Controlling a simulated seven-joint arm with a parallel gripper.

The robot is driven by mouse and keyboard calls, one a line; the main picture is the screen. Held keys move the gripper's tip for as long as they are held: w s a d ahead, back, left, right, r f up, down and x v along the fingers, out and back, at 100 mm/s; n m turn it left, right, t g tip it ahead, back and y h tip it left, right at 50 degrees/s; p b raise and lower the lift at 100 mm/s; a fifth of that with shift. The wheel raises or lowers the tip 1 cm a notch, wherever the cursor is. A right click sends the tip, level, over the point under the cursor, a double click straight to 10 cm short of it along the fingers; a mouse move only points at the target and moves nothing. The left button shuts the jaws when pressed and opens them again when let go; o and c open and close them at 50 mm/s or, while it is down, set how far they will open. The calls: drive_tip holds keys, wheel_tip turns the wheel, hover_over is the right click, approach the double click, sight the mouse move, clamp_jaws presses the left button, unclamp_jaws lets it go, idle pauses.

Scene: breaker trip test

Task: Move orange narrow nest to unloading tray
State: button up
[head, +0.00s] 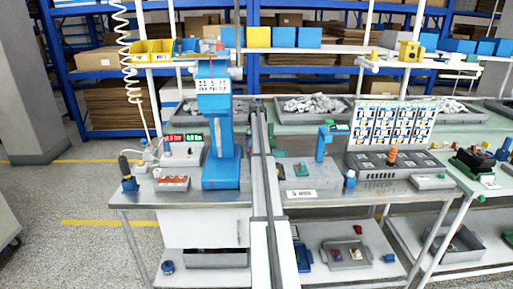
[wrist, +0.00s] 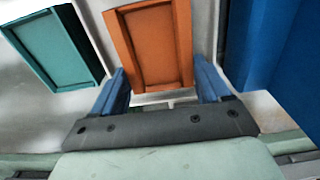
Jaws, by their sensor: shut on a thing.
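In the wrist view, my gripper (wrist: 160,74) has its two blue fingers on either side of the orange narrow nest (wrist: 151,42), a shallow rectangular piece with raised edges. It is shut on the near end of the nest. I cannot tell whether the nest rests on the pale surface or hangs just above it. A teal nest (wrist: 56,48) of similar form lies to its left, apart from it. In the head view I cannot make out my gripper or the orange nest.
A large blue body (wrist: 285,60) stands close on the right in the wrist view. In the head view, a tall blue press (head: 221,170) stands on the left bench, with a tray of red pieces (head: 173,183) beside it. A dark panel (head: 365,160) stands to the right.

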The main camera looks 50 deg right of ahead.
drive_tip(key=shift+f, duration=0.15)
drive_tip(key=o, duration=1.2)
drive_tip(key=shift+o, duration=0.2)
wheel_tip(320, 180, up, 12)
drive_tip(key=shift+r, duration=0.2)
drive_tip(key=shift+a, duration=0.1)
